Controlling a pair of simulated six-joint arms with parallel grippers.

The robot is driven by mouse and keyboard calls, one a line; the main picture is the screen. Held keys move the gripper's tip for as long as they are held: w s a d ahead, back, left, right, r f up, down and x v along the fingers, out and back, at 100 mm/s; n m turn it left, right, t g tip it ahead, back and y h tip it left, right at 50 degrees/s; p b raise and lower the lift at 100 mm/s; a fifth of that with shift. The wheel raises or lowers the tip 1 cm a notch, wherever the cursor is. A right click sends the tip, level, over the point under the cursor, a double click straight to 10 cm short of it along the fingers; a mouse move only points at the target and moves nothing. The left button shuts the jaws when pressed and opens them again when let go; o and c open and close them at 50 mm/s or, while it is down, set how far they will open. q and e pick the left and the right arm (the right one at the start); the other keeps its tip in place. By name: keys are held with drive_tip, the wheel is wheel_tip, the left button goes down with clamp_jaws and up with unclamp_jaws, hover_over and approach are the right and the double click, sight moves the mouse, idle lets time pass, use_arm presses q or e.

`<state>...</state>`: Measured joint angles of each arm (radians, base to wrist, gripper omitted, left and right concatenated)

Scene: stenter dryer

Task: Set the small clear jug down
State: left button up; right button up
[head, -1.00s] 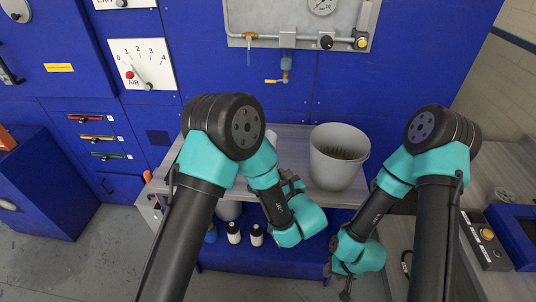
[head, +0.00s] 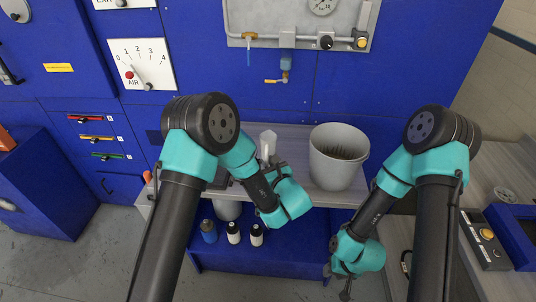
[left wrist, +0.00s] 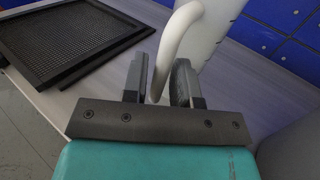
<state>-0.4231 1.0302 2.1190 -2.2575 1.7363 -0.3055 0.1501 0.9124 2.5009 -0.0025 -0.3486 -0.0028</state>
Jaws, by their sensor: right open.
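The small jug (head: 267,143), pale and translucent, is upright at the shelf behind my left gripper (head: 274,162). In the left wrist view its white curved handle (left wrist: 176,38) runs between the fingers of my left gripper (left wrist: 160,84), which are closed about it. Part of the jug body (left wrist: 212,25) shows behind the handle. Its base is hidden, so I cannot tell whether it touches the shelf. My right gripper (head: 346,288) hangs low, open and empty, away from the jug.
A large grey bucket (head: 338,160) stands on the grey shelf (head: 298,133), right of the jug. A black mesh-framed screen (left wrist: 70,40) lies on the shelf in the left wrist view. Several bottles (head: 233,232) stand on a lower blue level. The blue machine wall rises behind.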

use_arm(q)
drive_tip(key=shift+w+a, duration=0.15)
drive_tip(key=shift+w, duration=0.1)
drive_tip(key=shift+c, duration=0.2)
clamp_jaws()
